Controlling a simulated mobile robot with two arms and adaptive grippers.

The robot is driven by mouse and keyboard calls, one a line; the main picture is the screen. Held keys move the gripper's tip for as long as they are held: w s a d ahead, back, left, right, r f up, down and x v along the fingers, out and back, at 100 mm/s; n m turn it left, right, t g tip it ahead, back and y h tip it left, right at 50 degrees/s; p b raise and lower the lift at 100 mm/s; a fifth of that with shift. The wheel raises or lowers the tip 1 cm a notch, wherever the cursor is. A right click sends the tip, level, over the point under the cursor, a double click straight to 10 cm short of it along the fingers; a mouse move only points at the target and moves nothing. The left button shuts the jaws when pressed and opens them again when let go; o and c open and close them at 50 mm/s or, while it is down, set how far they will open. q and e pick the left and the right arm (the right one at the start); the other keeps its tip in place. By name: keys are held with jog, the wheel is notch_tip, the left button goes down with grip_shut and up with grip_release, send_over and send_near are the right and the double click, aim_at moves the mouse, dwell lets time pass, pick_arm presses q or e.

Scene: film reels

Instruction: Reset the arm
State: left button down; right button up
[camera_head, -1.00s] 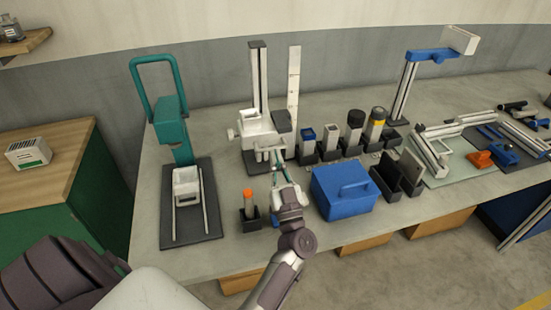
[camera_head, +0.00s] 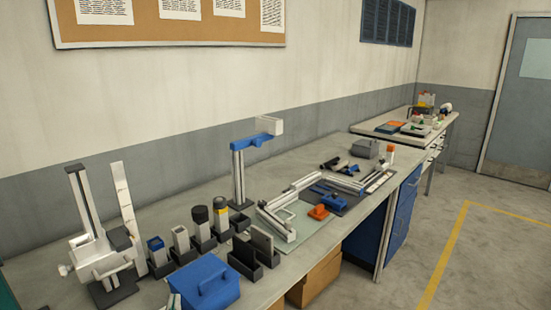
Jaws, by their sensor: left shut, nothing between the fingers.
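Only a small tip of my left gripper (camera_head: 173,301) shows at the bottom edge, just left of the blue box (camera_head: 205,283). It is shut with nothing in it; the rest of that arm is out of the picture. My right gripper is not in view. The white stand with a tall post (camera_head: 84,205) is at the left, behind and to the left of the gripper tip.
A row of dark-based holders (camera_head: 181,246) stands behind the blue box. Open floor (camera_head: 440,260) is at the right.

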pick_arm(q)
jog(key=s+d+f+m+g+h, duration=0.4)
jog(key=s+d+f+g+h, duration=0.25)
jog(key=s+f+g, duration=0.45)
jog(key=s+a+f+n+g+y, duration=0.1)
jog(key=s+a+g, duration=0.15)
jog(key=s, duration=0.65)
jog(key=s+a+f+n+g+y, duration=0.1)
jog(key=s+g+y, duration=0.15)
jog(key=s, duration=0.55)
notch_tip(320, 180, down, 25)
jog(key=s+g, duration=0.2)
jog(key=s+a+f+g, duration=0.1)
jog(key=s+a+f, duration=0.1)
jog(key=s+f, duration=1.5)
jog(key=shift+a+f+g, duration=0.3)
jog(key=shift+a+f, duration=0.05)
